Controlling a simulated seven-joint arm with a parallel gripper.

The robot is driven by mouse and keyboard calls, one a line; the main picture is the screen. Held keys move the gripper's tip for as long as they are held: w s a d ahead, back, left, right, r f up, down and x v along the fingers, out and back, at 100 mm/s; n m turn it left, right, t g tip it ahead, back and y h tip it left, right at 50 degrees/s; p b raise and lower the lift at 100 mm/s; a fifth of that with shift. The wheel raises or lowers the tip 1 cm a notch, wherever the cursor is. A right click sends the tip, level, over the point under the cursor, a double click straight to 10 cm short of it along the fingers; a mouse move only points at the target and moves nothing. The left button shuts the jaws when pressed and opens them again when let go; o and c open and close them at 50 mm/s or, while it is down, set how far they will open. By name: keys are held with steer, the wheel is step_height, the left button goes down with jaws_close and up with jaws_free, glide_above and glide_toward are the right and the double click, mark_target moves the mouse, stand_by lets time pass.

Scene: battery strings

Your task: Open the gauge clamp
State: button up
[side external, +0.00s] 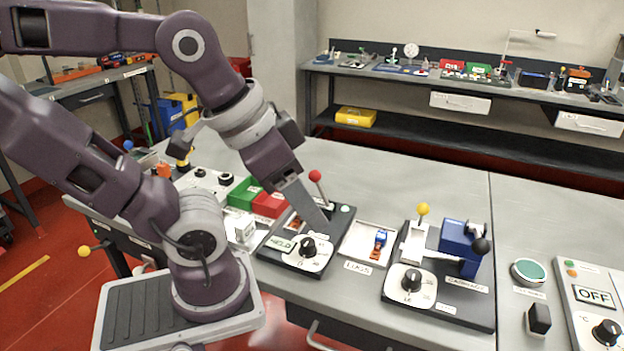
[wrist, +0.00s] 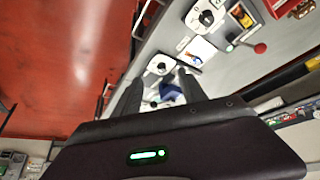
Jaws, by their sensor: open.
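I take the gauge clamp to be on the dark board (side external: 466,312) at the right, but I cannot read its label surely. There a white upright (side external: 413,243) carries a yellow-ball lever (side external: 423,209), raised. Beside it stands a blue block (side external: 458,240) with a black ball handle (side external: 481,246). A dial (side external: 411,284) sits at the front. My gripper (side external: 318,215) is empty and left of this board in the picture, in front of the red-ball lever's station. In the wrist view its open fingers (wrist: 160,80) are apart, with the blue block (wrist: 171,92) visible between them.
A left station with a dial (side external: 307,247) and a red-ball lever (side external: 315,176) is close to my gripper. A shallow white tray (side external: 362,252) holds a small blue and orange part (side external: 379,241). Green and red boxes (side external: 257,197) stand left.

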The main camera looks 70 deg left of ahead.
steer(key=shift+c, duration=0.4)
steer(key=w+a+n, duration=0.1)
steer(key=w+a+r+n, duration=0.1)
steer(key=w+n, duration=0.1)
steer(key=shift+w+a+r+n+g, duration=0.2)
steer(key=shift+a+n+g, duration=0.1)
steer(key=shift+a+g, duration=0.1)
steer(key=c, duration=0.7)
steer(key=w+a+n, duration=0.1)
steer(key=a, duration=0.1)
steer(key=w+a+n, duration=0.1)
steer(key=w+n, duration=0.1)
steer(key=w+a+n+g, duration=0.1)
steer(key=a+n, duration=0.1)
steer(key=shift+w+a+r+y, duration=0.25)
steer(key=shift+a+y, duration=0.1)
steer(key=shift+y, duration=0.05)
jaws_close()
steer(key=w+a+f+n+g, duration=0.1)
steer(key=a+f+n+g, duration=0.15)
steer(key=a+n, duration=0.75)
steer(key=a+f+n+g, duration=0.2)
steer(key=a+f+n, duration=0.3)
steer(key=a, duration=0.9)
step_height(320, 180, down, 8)
steer(key=w+d+n, duration=0.1)
steer(key=w+d, duration=0.1)
steer(key=shift+w+r, duration=0.15)
